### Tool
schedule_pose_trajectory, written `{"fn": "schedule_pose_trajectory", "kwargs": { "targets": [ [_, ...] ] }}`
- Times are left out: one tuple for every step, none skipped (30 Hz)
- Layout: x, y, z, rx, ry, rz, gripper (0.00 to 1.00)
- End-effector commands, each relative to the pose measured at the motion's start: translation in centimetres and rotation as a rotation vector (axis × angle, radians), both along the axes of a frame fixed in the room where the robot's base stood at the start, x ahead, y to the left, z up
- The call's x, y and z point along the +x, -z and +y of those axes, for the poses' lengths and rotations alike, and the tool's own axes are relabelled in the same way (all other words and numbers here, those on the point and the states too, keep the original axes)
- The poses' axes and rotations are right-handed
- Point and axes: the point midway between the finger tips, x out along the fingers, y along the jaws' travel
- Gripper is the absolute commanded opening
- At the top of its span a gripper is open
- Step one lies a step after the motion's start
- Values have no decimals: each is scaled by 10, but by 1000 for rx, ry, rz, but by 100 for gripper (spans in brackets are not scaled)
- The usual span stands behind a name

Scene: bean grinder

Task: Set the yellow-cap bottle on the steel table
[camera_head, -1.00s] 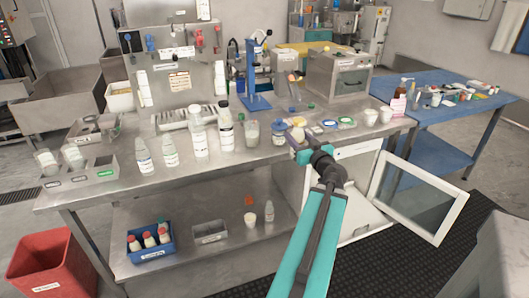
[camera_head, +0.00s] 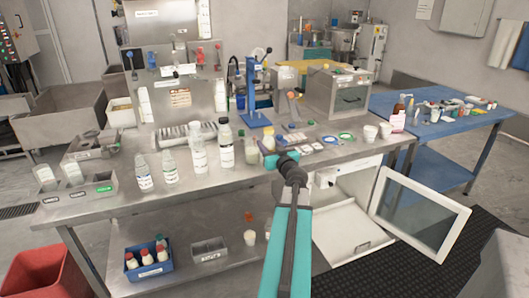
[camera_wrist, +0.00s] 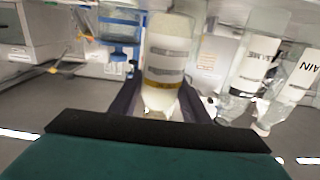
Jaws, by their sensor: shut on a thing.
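The yellow-cap bottle (camera_wrist: 168,58) is pale and cloudy with a yellow band. It sits between the dark fingers of my gripper (camera_wrist: 165,92) in the wrist view, and they are shut on it. In the head view my gripper (camera_head: 271,160) is over the right middle part of the steel table (camera_head: 215,182), close to the standing bottles. The held bottle is small there and partly hidden, so I cannot tell whether its base touches the tabletop.
Small dishes and cups (camera_head: 370,133) lie to the right. An open cabinet door (camera_head: 420,208) hangs below right.

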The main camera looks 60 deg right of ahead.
Motion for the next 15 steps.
{"fn": "schedule_pose_trajectory", "kwargs": {
  "targets": [
    [5, 0, -2, -1, 0, -1, 12],
    [6, 0, -2, -1, 1, -1, 12],
    [7, 0, -2, -1, 1, -1, 12],
    [8, 0, -2, -1, 2, -1, 12],
    [9, 0, -2, -1, 2, -1, 12],
    [9, 0, -1, 0, 1, -1, 12],
    [9, 0, -1, 0, 1, -1, 12],
    [9, 0, -1, 0, 1, -1, 12],
    [9, 0, -1, 0, 1, -1, 12],
    [9, 0, -1, 0, 1, -1, 12],
    [9, 0, -1, 0, 0, -1, 12],
    [9, 0, -1, 0, 0, -1, 12],
    [9, 0, -1, 0, 0, -1, 12],
    [10, 0, -1, 0, 0, -1, 12],
    [11, 0, -1, 0, 0, -1, 12]
  ]
}}
